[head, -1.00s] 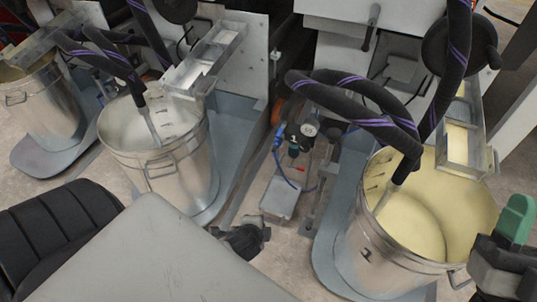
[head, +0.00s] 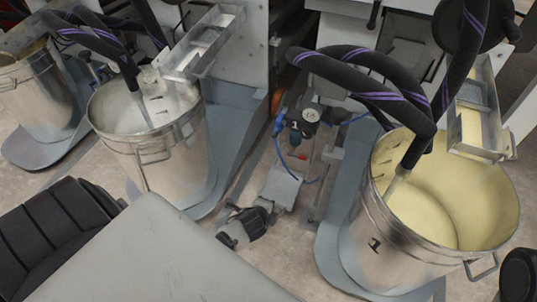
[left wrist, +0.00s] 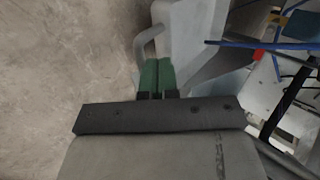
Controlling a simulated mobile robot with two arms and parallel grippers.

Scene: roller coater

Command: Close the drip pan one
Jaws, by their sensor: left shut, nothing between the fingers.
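A narrow metal drip pan (head: 470,135) with pale yellow inside sits over the back right rim of the right bucket (head: 385,240). A similar pan (head: 205,45) with whitish inside reaches over the middle bucket (head: 150,160). I see no number telling which pan is one. My left gripper (left wrist: 157,62) shows in the left wrist view, its green fingers together and empty. A pale curved bar (left wrist: 150,42) is close beyond the fingertips; contact cannot be told. I cannot make out this gripper in the head view. My right gripper's fingers are not visible.
Thick black hoses with purple stripes (head: 365,85) hang into the buckets. Between the machines are a pressure gauge (head: 311,115), blue tubing and a small motor-like unit (head: 240,228). A black seat (head: 55,225) is at lower left. Bare floor (left wrist: 60,60) shows left of the fingers.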

